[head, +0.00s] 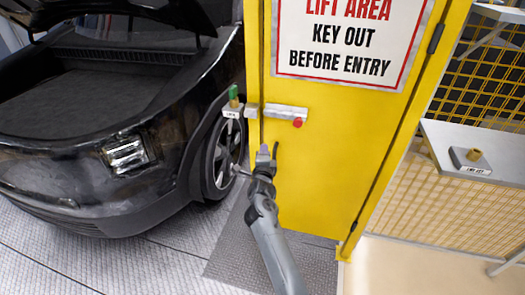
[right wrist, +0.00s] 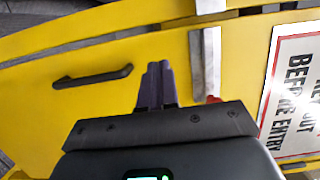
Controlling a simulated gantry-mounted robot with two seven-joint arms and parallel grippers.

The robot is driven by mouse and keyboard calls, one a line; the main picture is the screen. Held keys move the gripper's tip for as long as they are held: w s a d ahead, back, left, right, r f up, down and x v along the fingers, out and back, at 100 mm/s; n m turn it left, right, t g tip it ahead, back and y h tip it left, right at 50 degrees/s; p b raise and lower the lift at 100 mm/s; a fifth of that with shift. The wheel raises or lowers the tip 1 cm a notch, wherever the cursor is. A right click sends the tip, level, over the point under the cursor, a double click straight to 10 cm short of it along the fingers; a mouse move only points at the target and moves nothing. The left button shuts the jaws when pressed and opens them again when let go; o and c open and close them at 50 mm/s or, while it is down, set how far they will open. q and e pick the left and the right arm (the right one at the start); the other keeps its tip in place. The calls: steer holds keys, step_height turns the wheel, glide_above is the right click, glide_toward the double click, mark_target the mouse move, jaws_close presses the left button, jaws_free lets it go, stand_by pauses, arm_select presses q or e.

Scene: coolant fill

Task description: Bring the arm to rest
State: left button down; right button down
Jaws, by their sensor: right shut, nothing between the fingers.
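My right gripper (head: 265,152) is raised in front of the yellow door (head: 330,150), below the grey latch bar (head: 277,111) with its red knob (head: 298,123). In the right wrist view its two fingers (right wrist: 157,85) are together with nothing between them. The black door handle (right wrist: 92,77) is to the left of the fingers in that view, and the latch bar (right wrist: 205,60) is to their right. The fingers look apart from both. My left gripper is not in view.
A black car (head: 100,150) with its hood up stands at the left. A green piece (head: 233,95) sits on a labelled bracket beside the door's left edge. A grey shelf (head: 450,135) at the right carries a small block with a brass knob (head: 474,155).

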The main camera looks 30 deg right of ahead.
steer(key=s+a+f+n+g+y+p, duration=0.1)
steer(key=s+f+n+g+y+p, duration=0.2)
steer(key=s+n, duration=0.5)
steer(key=s+a+f+n+y+p, duration=0.1)
steer(key=s+f+n+y, duration=0.35)
steer(key=s, duration=0.65)
steer(key=s+a+n+g+y+p, duration=0.1)
steer(key=s+a+n+g, duration=0.3)
steer(key=s, duration=0.6)
steer(key=s+a+n+g+y+p, duration=0.15)
steer(key=s+a+n, duration=0.3)
steer(key=s, duration=0.65)
steer(key=s+a+n+g+p, duration=0.1)
steer(key=s+a+n+g, duration=0.3)
steer(key=s, duration=0.6)
step_height(320, 180, up, 38)
steer(key=n+p, duration=0.1)
steer(key=p, duration=3.7)
steer(key=shift+d+f+t, duration=0.15)
steer(key=shift+d+t, duration=0.15)
steer(key=shift+t, duration=0.15)
steer(key=shift+w, duration=0.1)
